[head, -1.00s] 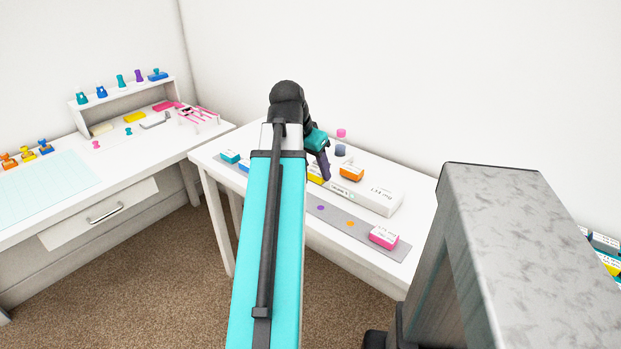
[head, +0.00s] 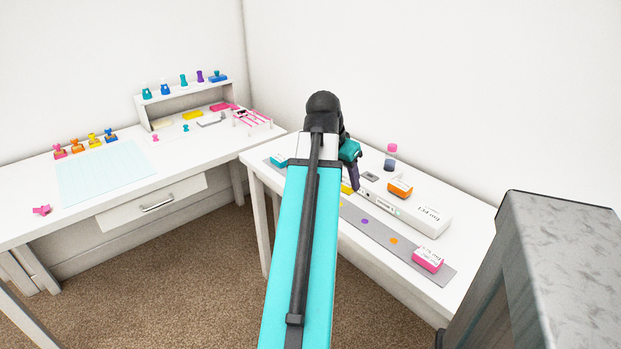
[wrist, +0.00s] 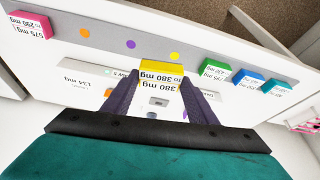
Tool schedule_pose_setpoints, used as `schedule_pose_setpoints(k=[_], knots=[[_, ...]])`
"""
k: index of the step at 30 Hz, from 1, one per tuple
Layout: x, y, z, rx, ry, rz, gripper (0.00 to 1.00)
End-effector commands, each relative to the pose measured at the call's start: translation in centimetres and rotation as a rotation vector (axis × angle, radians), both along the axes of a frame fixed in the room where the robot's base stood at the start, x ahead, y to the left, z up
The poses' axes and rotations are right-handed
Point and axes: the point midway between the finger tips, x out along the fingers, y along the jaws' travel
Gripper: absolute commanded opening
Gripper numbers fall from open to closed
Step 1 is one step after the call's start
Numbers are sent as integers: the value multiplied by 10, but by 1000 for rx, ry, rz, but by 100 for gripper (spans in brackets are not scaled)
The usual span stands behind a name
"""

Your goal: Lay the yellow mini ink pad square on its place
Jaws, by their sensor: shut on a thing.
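The yellow mini ink pad (wrist: 162,68) is between the fingertips of my gripper (wrist: 162,76) in the wrist view, with a "380 mg" label on it. My gripper is shut on it. In the head view only a bit of yellow (head: 346,188) shows beside my gripper (head: 353,187); my arm hides the rest. The grey strip (wrist: 150,47) bears orange, purple and yellow dots. The yellow dot (wrist: 174,55) lies just beyond the pad in the wrist view. I cannot tell whether the pad touches the strip.
Green (wrist: 216,71), blue (wrist: 248,81) and teal (wrist: 277,89) pads stand in a row on the strip, right in the wrist view. A pink pad (head: 428,261) is at its other end. A long white device (head: 425,214) and an orange pad (head: 400,188) are behind the strip.

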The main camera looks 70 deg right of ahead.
Motion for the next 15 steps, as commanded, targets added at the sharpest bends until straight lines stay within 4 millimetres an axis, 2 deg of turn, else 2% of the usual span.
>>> schedule_pose_setpoints(k=[3,15], knots=[[38,4,-2,3,0,84,27],[162,36,-7,9,0,375,27]])
